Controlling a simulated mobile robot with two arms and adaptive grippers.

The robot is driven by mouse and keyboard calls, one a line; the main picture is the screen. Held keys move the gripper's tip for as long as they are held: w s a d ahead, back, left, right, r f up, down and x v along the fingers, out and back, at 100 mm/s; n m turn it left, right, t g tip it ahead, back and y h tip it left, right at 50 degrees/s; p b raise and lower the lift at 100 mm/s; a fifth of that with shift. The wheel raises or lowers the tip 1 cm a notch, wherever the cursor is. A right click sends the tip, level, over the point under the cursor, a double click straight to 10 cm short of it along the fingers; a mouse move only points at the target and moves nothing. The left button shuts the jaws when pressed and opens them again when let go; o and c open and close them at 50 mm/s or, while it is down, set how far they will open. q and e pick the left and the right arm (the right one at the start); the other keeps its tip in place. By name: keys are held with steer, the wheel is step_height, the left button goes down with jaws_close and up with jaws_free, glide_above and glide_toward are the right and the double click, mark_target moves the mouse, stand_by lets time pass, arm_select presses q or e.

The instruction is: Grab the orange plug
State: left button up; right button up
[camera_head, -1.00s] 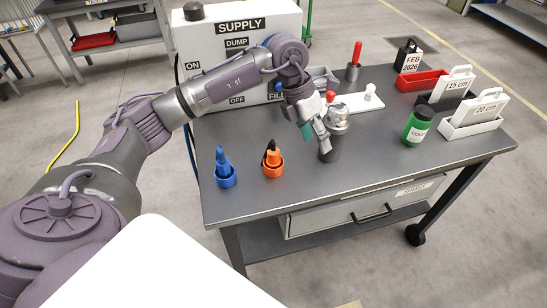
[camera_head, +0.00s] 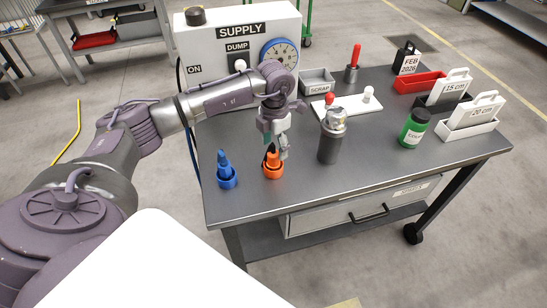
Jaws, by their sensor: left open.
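My left gripper (camera_head: 275,148) is open and points down, just above and behind the plug. Its fingers are close around the plug's top; I cannot tell whether they touch it. My right gripper does not show.
A blue plug (camera_head: 225,170) stands close left of the orange one. A dark cylinder with a metal top (camera_head: 331,137) stands to the right. The white SUPPLY box (camera_head: 215,45) is behind. A green bottle (camera_head: 414,128) and labelled trays stand farther right.

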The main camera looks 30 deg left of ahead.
mark_target(274, 152)
arm_select(q)
step_height(274, 152, down, 4)
steer(key=shift+s+p, duration=0.15)
steer(key=shift+p, duration=0.5)
steer(key=c, duration=1.2)
jaws_close()
steer(key=shift+r, duration=0.15)
